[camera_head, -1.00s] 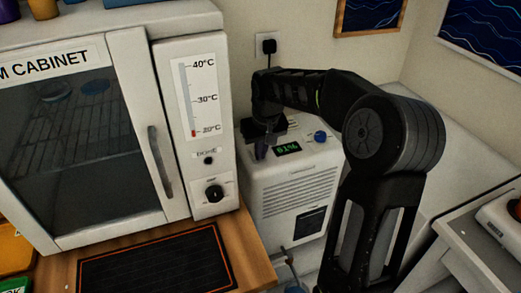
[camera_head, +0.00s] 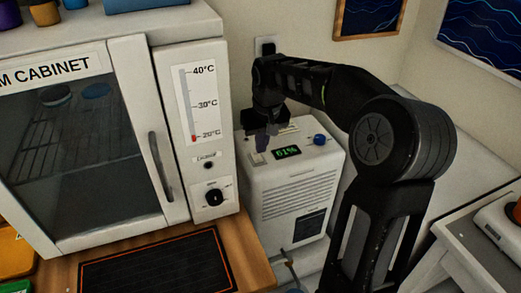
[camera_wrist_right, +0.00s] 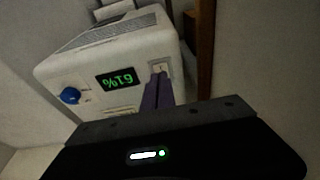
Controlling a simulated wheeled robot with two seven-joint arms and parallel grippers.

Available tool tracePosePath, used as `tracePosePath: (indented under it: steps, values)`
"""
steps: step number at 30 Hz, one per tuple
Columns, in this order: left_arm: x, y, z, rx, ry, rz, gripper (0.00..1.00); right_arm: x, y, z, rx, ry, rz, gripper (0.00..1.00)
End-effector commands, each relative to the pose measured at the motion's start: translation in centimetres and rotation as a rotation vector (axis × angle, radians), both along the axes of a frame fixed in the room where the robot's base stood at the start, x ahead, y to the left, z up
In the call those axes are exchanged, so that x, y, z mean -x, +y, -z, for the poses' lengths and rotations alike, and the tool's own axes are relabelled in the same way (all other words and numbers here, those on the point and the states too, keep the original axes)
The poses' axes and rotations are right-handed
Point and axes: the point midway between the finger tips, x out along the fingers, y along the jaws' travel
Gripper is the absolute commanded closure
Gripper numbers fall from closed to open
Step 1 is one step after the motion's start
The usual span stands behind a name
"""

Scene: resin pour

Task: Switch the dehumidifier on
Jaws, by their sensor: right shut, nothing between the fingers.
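The dehumidifier (camera_head: 272,195) is a white box standing beside the cabinet. Its lit green display (camera_head: 287,152) reads 61%, and a blue knob (camera_head: 320,139) sits on its top. In the wrist view the dehumidifier (camera_wrist_right: 140,48) shows with the display (camera_wrist_right: 118,79), the knob (camera_wrist_right: 70,95) and a pale switch plate (camera_wrist_right: 161,66). My right gripper (camera_head: 262,143) is shut and empty over the top's left part. Its fingertips (camera_wrist_right: 159,78) overlap the plate's lower edge in the wrist view; I cannot tell whether they touch it or which way the switch is set. My left gripper is not in view.
The white cabinet (camera_head: 125,75) with a glass door and dial panel stands close on the left. A black mat (camera_head: 155,265) lies on the wooden bench in front of it. A wall socket (camera_head: 266,46) is behind the dehumidifier. A grey surface (camera_head: 455,235) is at the right.

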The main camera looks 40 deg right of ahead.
Motion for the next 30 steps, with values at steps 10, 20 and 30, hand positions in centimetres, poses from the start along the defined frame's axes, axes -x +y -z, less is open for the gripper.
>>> tracePosePath:
  steps: [10, 20, 30]
  values:
    - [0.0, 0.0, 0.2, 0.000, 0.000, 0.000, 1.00, 1.0, 0.4, -4.5, 0.001, -0.002, 0.000, 1.00]
    - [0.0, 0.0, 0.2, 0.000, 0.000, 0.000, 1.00, 1.1, 0.4, -4.7, 0.000, 0.000, -0.001, 1.00]
    - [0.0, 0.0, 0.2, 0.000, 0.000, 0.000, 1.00, 1.1, 0.4, -4.7, 0.000, 0.000, 0.000, 1.00]
